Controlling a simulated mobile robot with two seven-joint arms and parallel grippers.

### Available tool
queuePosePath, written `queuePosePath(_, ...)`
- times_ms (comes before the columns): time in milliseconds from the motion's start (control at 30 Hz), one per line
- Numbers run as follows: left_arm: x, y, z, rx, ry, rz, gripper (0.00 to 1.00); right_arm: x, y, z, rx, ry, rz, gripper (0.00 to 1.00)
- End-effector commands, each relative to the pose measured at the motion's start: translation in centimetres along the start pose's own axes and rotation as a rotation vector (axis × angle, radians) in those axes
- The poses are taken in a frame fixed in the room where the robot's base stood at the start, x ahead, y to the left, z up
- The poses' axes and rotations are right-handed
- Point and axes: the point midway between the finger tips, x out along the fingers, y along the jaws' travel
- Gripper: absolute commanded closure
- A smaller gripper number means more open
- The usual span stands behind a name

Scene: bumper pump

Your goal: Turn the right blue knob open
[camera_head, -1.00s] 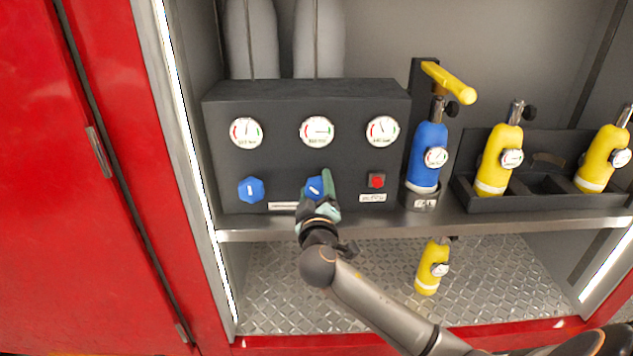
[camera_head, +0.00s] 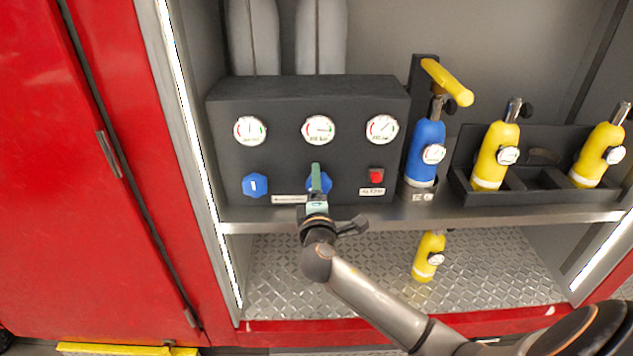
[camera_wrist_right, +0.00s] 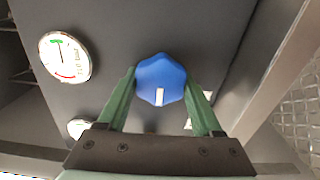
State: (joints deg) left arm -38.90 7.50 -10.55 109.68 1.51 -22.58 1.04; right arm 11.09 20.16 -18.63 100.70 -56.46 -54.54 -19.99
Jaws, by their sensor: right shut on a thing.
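The right blue knob (camera_head: 326,184) is on the front of the dark panel box (camera_head: 230,160), below the middle gauge. My right gripper (camera_head: 318,180) reaches up to it from below and partly hides it. In the right wrist view the green fingers stand on both sides of the blue knob (camera_wrist_right: 160,80), and the gripper is shut on it. The knob's white mark points toward the gripper's palm in that view. The left blue knob (camera_head: 255,185) is free, with its white mark about upright. My left gripper is not in view.
Several gauges, such as the middle one (camera_head: 318,130), line the box. A red switch (camera_head: 376,176) is right of the held knob. A blue bottle (camera_head: 427,150) and yellow bottles (camera_head: 495,155) stand further right. A shelf edge (camera_head: 270,226) runs below.

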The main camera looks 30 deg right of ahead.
Motion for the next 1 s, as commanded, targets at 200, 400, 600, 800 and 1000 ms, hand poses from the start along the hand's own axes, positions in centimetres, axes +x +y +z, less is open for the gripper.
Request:
queuePosePath(200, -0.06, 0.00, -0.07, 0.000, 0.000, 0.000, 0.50, -0.02, -0.06, -0.03, -0.067, 0.001, 0.000, 0.89)
queuePosePath(400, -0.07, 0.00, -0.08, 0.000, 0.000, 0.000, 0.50, -0.02, -0.08, -0.04, -0.087, 0.001, 0.000, 0.89)
queuePosePath(600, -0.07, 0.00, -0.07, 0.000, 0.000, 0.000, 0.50, -0.02, -0.08, -0.04, -0.088, 0.001, 0.000, 0.89)
queuePosePath(800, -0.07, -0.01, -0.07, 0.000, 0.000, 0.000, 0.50, -0.02, -0.08, -0.05, -0.087, 0.002, 0.000, 0.26)
queuePosePath(1000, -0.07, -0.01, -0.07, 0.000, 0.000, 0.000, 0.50, -0.02, -0.07, -0.03, -0.086, 0.001, 0.000, 0.04)
